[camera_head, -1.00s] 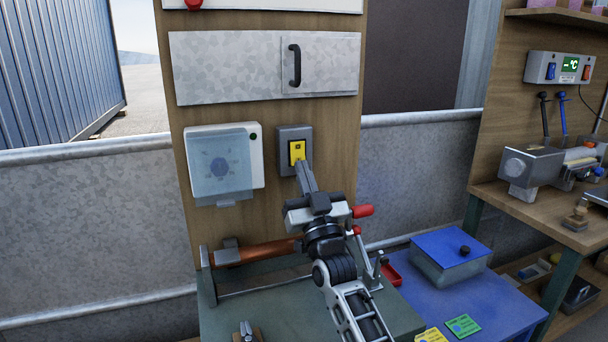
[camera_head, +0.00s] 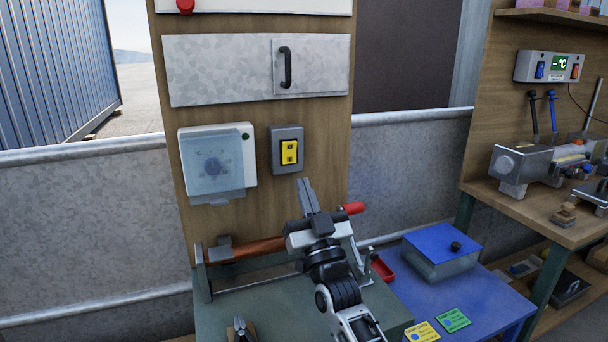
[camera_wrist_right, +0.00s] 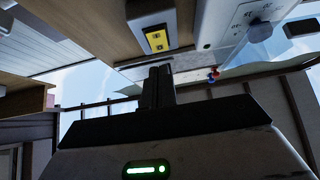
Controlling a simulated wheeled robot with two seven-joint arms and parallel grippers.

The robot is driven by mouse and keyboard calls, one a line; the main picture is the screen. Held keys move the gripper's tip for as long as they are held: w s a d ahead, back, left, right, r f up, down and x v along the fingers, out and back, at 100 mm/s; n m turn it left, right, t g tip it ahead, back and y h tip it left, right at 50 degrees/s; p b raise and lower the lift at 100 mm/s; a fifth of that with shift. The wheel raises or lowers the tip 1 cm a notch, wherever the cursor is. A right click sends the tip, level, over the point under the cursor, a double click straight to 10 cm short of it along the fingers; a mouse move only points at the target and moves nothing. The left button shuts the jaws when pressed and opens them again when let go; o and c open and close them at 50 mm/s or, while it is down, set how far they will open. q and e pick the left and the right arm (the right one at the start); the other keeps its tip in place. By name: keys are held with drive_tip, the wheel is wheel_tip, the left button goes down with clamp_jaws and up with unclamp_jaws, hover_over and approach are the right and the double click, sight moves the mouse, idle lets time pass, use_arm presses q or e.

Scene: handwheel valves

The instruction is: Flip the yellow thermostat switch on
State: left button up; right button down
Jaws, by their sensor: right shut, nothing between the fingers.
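The yellow switch (camera_head: 289,152) sits in a grey housing (camera_head: 287,134) on the wooden panel, and it also shows in the right wrist view (camera_wrist_right: 157,40). Left of it is a white box (camera_head: 217,165) with a clear cover over a dial and a small dark green spot at its top right corner. My right gripper (camera_head: 304,182) is shut and empty, below the switch and apart from it. Its closed fingers (camera_wrist_right: 157,85) also show in the right wrist view. The switch face is unobstructed. I cannot tell surely which way the rocker is tilted. My left gripper is out of view.
A grey door with a black handle (camera_head: 287,67) is above the switch. A hammer-like tool with a wooden handle (camera_head: 260,246) lies behind my right gripper. A blue-lidded box (camera_head: 440,246) stands at the right. Another bench carries a display unit (camera_head: 549,67) with blue and orange switches.

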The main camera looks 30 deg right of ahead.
use_arm(q)
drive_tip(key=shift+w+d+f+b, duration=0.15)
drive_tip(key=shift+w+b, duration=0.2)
drive_tip(key=shift+b, duration=0.3)
use_arm(e)
drive_tip(key=s+a+f, duration=0.1)
drive_tip(key=s+f, duration=0.3)
drive_tip(key=f, duration=0.2)
drive_tip(key=shift+s+f, duration=0.15)
drive_tip(key=shift+f, duration=0.2)
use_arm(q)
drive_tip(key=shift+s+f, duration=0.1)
